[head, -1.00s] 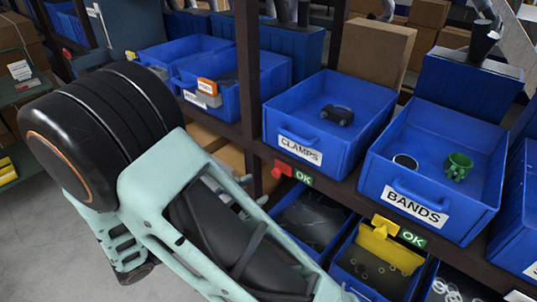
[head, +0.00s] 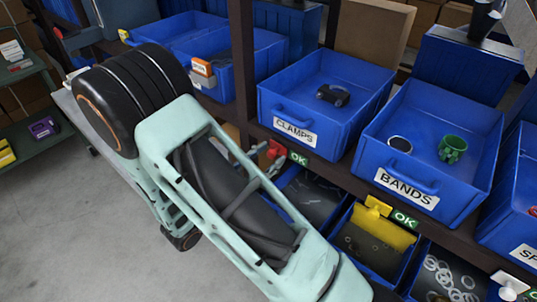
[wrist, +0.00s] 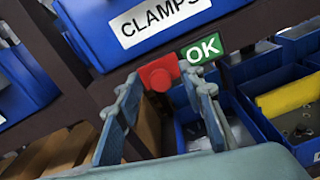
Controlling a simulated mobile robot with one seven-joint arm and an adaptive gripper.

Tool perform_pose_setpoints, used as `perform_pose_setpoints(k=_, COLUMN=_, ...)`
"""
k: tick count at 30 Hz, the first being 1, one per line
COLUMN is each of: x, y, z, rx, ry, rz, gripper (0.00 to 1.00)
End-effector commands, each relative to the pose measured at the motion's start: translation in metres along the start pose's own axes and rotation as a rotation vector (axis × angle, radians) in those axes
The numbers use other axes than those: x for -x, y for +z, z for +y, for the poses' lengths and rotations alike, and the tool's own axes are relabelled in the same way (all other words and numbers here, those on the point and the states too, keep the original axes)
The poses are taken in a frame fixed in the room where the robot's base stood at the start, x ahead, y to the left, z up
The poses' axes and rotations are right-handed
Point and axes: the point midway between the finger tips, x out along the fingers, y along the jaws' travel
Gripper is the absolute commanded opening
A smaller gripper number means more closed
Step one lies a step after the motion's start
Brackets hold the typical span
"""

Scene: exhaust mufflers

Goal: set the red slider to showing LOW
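My gripper (wrist: 160,84) is open, one finger on each side of the slider. I cannot tell whether either finger touches it. In the head view my gripper (head: 262,165) is at the slider, partly hidden by my arm.
The blue CLAMPS bin (head: 294,133) and BANDS bin (head: 406,191) stand on the shelf above the rail. A yellow slider (head: 376,207) with its own OK label sits to the right. Lower blue bins lie under the rail. Open floor (head: 70,215) is at left.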

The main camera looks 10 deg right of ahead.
Motion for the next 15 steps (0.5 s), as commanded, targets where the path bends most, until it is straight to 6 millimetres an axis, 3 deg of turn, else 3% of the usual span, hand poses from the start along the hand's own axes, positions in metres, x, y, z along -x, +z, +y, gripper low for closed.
perform_pose_setpoints(k=10, x=-0.0047, y=-0.0002, z=-0.0001, rx=0.0, ry=0.0, rz=0.001, gripper=0.36)
perform_pose_setpoints(k=15, x=-0.0045, y=-0.0001, z=0.0, rx=0.0, ry=0.0, rz=0.001, gripper=0.17)
